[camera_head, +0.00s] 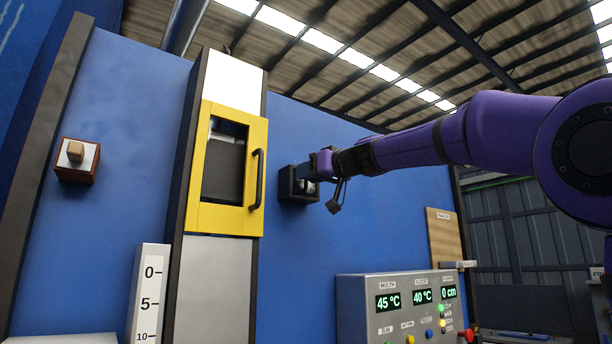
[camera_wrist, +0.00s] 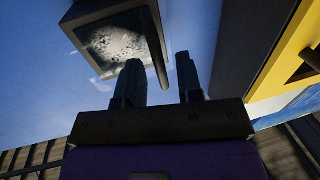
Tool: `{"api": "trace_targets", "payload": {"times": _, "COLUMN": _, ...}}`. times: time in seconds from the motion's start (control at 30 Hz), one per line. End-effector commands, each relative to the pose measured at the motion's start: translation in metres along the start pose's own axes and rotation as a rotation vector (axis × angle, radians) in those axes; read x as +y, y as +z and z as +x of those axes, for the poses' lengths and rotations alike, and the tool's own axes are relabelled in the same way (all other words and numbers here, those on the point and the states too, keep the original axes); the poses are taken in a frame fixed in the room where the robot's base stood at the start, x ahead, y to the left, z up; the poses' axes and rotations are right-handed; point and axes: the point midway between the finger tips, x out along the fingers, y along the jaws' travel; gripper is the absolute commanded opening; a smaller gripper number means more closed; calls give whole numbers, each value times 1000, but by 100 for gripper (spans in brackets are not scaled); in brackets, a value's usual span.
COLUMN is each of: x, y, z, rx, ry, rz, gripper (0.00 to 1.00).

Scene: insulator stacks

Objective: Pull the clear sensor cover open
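The sensor box (camera_head: 287,184) is a small black box on the blue wall, right of the yellow-framed cabinet. In the wrist view its dark frame (camera_wrist: 88,12) surrounds a clear, speckled pane (camera_wrist: 118,42), which I take as the clear cover. A dark bar (camera_wrist: 154,48) runs along the pane's right edge. My gripper (camera_head: 308,172) is at the front of the box and hides part of it. In the wrist view my gripper (camera_wrist: 160,80) has its fingers apart, with the bar's lower end in the gap between them. I cannot tell whether either finger touches the bar. The cover looks shut.
The yellow door (camera_head: 254,135) with its black handle (camera_head: 256,180) stands close left of the box. A grey control panel (camera_head: 400,308) with displays is below right. A wooden knob on a block (camera_head: 77,160) is at far left. The wall below the box is clear.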

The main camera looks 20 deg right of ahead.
Motion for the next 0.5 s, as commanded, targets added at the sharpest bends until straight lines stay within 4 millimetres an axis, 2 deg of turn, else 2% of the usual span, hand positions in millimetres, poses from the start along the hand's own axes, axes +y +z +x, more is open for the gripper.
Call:
{"api": "trace_targets", "payload": {"times": 0.13, "x": -1, "y": 0, "z": 11, "rx": 0, "ry": -1, "rz": 0, "gripper": 34}}
{"api": "trace_targets", "payload": {"times": 0.47, "x": -1, "y": 0, "z": 13, "rx": 0, "ry": -1, "rz": 0, "gripper": 34}}
{"api": "trace_targets", "payload": {"times": 0.5, "x": -1, "y": 0, "z": 13, "rx": 0, "ry": -1, "rz": 0, "gripper": 24}}
